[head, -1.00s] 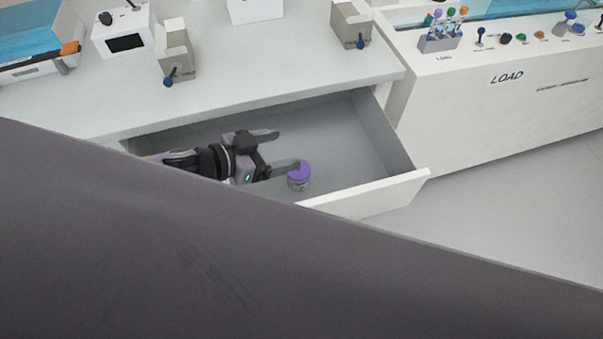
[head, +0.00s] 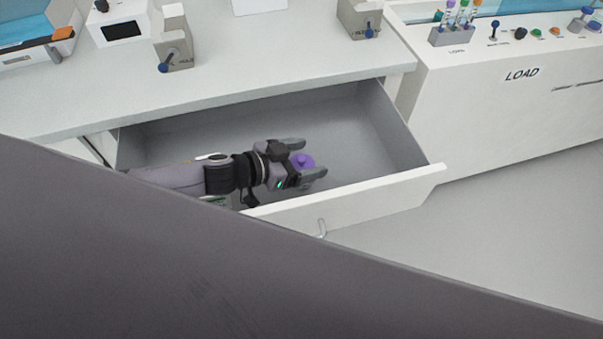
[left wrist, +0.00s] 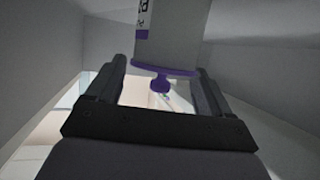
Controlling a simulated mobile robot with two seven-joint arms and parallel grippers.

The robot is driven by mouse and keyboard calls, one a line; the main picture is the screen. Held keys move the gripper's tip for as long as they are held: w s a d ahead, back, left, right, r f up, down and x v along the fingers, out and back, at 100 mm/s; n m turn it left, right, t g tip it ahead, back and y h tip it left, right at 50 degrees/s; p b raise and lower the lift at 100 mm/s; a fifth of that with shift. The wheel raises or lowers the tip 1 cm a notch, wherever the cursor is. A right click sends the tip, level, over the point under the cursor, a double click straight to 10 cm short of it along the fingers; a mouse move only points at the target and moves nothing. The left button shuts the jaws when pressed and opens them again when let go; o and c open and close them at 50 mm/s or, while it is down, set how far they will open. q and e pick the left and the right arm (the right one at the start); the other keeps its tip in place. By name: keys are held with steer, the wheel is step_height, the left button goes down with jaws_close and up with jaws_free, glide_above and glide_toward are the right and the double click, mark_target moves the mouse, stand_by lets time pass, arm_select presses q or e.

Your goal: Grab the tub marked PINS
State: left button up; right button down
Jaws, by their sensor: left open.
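The tub has a purple lid with a knob and stands in the open drawer near its front wall. In the head view its purple lid (head: 303,161) shows between the fingers of my left gripper (head: 306,159). The left wrist view shows the tub (left wrist: 172,38), its pale body with part of a dark label, too little to read, and its purple rim and knob. My left gripper (left wrist: 160,85) is open, with one finger on each side of the tub; I cannot tell whether either touches it. My right gripper is not in view.
The drawer (head: 345,125) is pulled out below the white counter (head: 220,95); its front wall (head: 385,195) is close to the gripper. Holders with blue knobs (head: 175,52) stand on the counter. A white LOAD unit (head: 500,110) is at right. My own dark body covers the lower left.

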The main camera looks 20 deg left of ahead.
arm_select(q)
steer(key=shift+w+d+f, duration=0.2)
steer(key=shift+w+d, duration=0.1)
steer(key=shift+w, duration=0.1)
